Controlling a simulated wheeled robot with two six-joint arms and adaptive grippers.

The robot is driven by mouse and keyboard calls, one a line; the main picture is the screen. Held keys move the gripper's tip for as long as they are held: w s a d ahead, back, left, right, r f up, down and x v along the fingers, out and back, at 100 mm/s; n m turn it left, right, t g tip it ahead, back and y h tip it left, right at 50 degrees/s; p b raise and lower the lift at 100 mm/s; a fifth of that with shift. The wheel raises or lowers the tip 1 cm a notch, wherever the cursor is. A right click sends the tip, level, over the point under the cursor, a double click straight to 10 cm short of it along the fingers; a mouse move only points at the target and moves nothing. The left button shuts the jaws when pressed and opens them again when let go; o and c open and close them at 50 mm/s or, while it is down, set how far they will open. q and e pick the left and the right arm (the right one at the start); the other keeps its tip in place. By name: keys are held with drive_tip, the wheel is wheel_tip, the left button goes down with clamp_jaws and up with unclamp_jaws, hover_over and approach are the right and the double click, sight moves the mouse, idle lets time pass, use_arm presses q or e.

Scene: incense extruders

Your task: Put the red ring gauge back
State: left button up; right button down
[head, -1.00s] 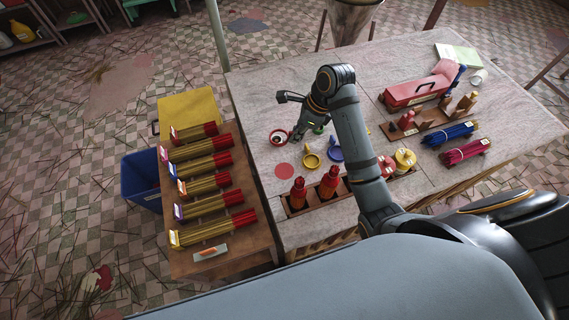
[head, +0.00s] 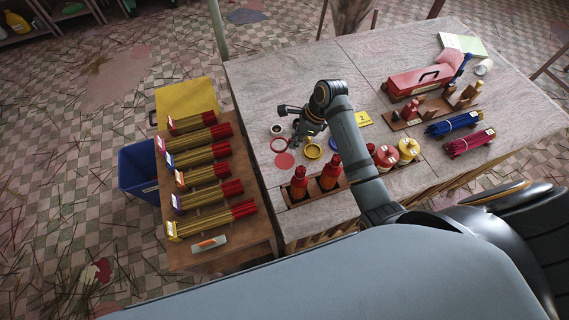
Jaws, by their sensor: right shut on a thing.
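The red ring gauge (head: 279,145) is at the left part of the table, just above the red round mark (head: 285,161) in the picture and apart from it. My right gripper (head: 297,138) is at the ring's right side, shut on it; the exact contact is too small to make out. A small dark and white round piece (head: 277,129) is just beyond the ring. The yellow ring gauge (head: 313,151) lies to the right of the red mark. The blue ring gauge is largely hidden by my right arm. My left gripper is out of view.
Red bottles (head: 299,184) stand in a wooden rack at the table's front edge. Red and yellow pots (head: 409,149) are right of my forearm. Incense bundles (head: 205,172) lie on the left side table.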

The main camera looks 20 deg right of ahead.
drive_tip(key=shift+f, duration=0.3)
drive_tip(key=p, duration=0.1)
hover_over(290, 161)
drive_tip(key=d, duration=0.1)
drive_tip(key=f, duration=0.4)
drive_tip(key=shift+s+d+f, duration=0.15)
drive_tip(key=shift+s+f, duration=0.1)
drive_tip(key=shift+s, duration=0.1)
drive_tip(key=shift+f, duration=2.35)
drive_tip(key=shift+f, duration=0.1)
drive_tip(key=c, duration=1.4)
unclamp_jaws()
drive_tip(key=shift+c, duration=0.2)
drive_tip(key=v, duration=1.2)
